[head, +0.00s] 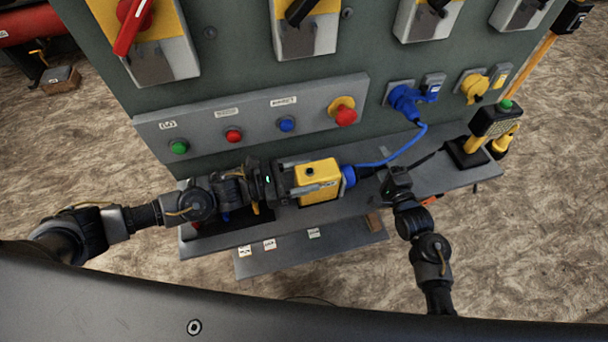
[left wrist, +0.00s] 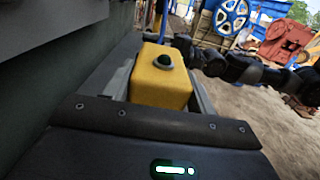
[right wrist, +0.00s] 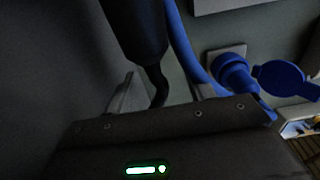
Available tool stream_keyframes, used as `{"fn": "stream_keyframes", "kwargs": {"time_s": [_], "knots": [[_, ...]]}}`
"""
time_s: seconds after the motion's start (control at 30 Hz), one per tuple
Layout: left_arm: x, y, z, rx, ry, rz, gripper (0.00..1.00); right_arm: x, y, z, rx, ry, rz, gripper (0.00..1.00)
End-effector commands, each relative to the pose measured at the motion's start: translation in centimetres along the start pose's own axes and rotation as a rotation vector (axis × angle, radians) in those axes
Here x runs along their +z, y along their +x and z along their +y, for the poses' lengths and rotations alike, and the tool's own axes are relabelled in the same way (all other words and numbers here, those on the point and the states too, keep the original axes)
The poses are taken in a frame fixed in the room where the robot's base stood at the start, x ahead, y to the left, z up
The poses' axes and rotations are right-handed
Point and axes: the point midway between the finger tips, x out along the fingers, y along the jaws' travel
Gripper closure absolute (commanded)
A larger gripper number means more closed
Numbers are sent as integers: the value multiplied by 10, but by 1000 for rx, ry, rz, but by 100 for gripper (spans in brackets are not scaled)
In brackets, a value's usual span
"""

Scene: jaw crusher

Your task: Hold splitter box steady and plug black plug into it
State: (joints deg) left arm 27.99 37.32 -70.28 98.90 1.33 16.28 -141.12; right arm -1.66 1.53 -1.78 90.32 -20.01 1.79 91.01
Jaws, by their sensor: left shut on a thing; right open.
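The yellow splitter box (head: 318,180) is above the grey shelf, with a blue socket (head: 348,176) on its right end. My left gripper (head: 300,184) is shut on the box from the left; the box also shows between its fingers in the left wrist view (left wrist: 160,80). The black plug (head: 367,173) is at the blue socket, roughly in line with it; I cannot tell how deep it sits. My right gripper (head: 388,178) is open just right of the plug. In the right wrist view the plug (right wrist: 132,28) is ahead, and its black cable (right wrist: 157,88) runs between the open fingers.
A blue cable (head: 385,160) runs from near the box to a blue wall plug (head: 405,100). A button panel (head: 255,120) is behind the box. A black-based yellow post (head: 466,152) stands on the shelf's right end.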

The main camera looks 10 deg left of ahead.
Motion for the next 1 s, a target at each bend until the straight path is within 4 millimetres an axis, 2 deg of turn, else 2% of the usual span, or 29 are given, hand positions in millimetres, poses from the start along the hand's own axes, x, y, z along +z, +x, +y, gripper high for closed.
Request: {"fn": "stream_keyframes", "kwargs": {"time_s": [0.5, 0.87, 0.9, 1.0], "knots": [[0, 0, 0, 0, 0, 0, 85, -32, 0, 0, 0, 0, 0, 47], [0, 0, 0, 0, 0, 0, 85, -36, 0, 0, 0, 1, 0, 47], [0, 0, 0, 0, 0, 0, 41, -36, 0, 0, 0, 1, 0, 47], [0, 0, 0, 0, 0, 0, 28, -36, 0, 0, 0, 1, 0, 47]]}}
